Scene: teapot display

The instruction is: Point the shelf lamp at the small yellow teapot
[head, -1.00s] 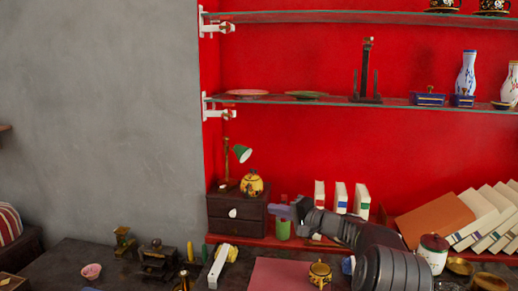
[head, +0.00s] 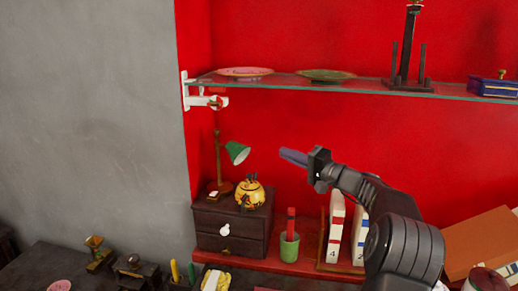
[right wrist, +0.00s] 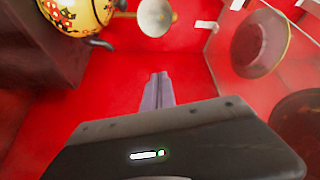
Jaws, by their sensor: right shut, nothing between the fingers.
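The shelf lamp (head: 217,160) has a brass stand and a green shade (head: 238,152). It stands on a small dark drawer cabinet (head: 235,219). The shade tilts down to the right, above the small yellow teapot (head: 249,194), which sits on the cabinet right of the stand. In the right wrist view, the shade's pale inside (right wrist: 156,17) faces the camera, and the painted teapot (right wrist: 76,14) is at upper left. My right gripper (head: 284,154) is shut and empty, right of the shade at about its height, apart from it. Its fingers (right wrist: 158,88) show together. My left gripper is out of view.
A glass shelf (head: 330,88) with plates (head: 245,72) runs above the lamp. Open space lies between my gripper and the shade.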

